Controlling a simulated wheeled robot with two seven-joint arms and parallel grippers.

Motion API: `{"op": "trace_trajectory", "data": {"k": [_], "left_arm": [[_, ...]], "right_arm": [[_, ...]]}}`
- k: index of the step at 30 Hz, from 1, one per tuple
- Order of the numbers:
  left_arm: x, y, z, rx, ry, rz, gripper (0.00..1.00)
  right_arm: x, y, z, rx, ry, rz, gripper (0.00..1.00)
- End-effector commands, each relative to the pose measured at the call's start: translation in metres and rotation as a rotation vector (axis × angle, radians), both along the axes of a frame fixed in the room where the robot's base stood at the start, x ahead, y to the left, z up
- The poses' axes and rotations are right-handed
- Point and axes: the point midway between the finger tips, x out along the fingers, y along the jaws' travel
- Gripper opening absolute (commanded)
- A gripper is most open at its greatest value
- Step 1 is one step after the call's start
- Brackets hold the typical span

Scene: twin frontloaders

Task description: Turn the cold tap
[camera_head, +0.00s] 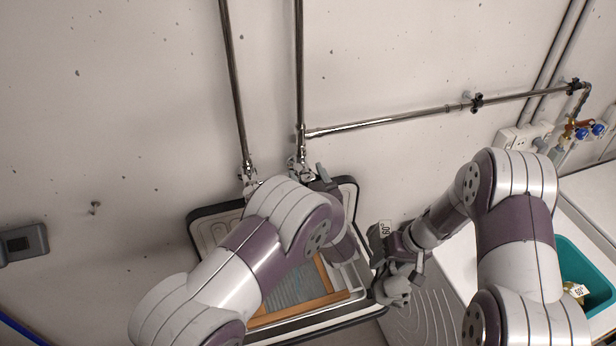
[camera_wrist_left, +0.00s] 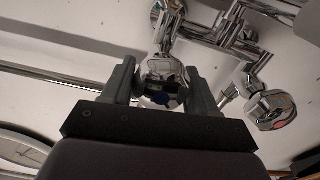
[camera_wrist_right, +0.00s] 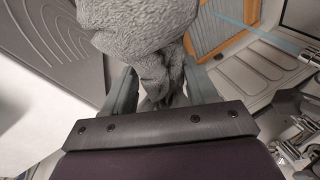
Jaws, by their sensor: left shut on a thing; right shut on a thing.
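The cold tap's round chrome knob (camera_wrist_left: 162,80), with a blue mark, sits between the fingers of my left gripper (camera_wrist_left: 160,72) in the left wrist view. My left gripper is shut on it. In the head view my left arm hides most of the tap, and one dark finger shows beside the wall fittings. My right gripper (camera_wrist_right: 150,85) is shut on a grey, fuzzy cloth item (camera_wrist_right: 140,35).
A second chrome knob (camera_wrist_left: 271,109) with a red mark is close right of the cold one. Below is a sink holding a wooden-framed washboard (camera_head: 290,288), beside a grooved drainboard (camera_head: 425,318). A teal basket (camera_head: 568,250) is at right. Metal pipes (camera_head: 300,60) run along the wall.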

Motion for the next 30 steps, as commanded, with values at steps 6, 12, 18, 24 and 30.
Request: {"op": "trace_trajectory", "data": {"k": [6,12,18,24,30], "left_arm": [[-0.0002,0.0007,-0.0023,0.008,0.008,0.001,0.28],[-0.0003,0.0007,-0.0028,0.022,0.013,0.001,0.28],[-0.0003,0.0007,-0.0036,0.073,0.030,0.001,0.28],[-0.0003,0.0002,-0.0047,0.199,0.071,0.001,0.28],[-0.0001,-0.0005,-0.0046,0.367,0.126,0.002,0.28]], "right_arm": [[0.0008,-0.0001,0.0003,0.000,-0.002,0.000,0.15],[0.0008,-0.0001,-0.0004,0.000,-0.002,0.000,0.15],[0.0007,-0.0001,-0.0025,0.000,-0.002,0.000,0.15],[0.0009,-0.0001,-0.0063,0.000,-0.002,0.000,0.15],[0.0008,-0.0001,-0.0085,0.000,-0.002,0.000,0.15]]}}
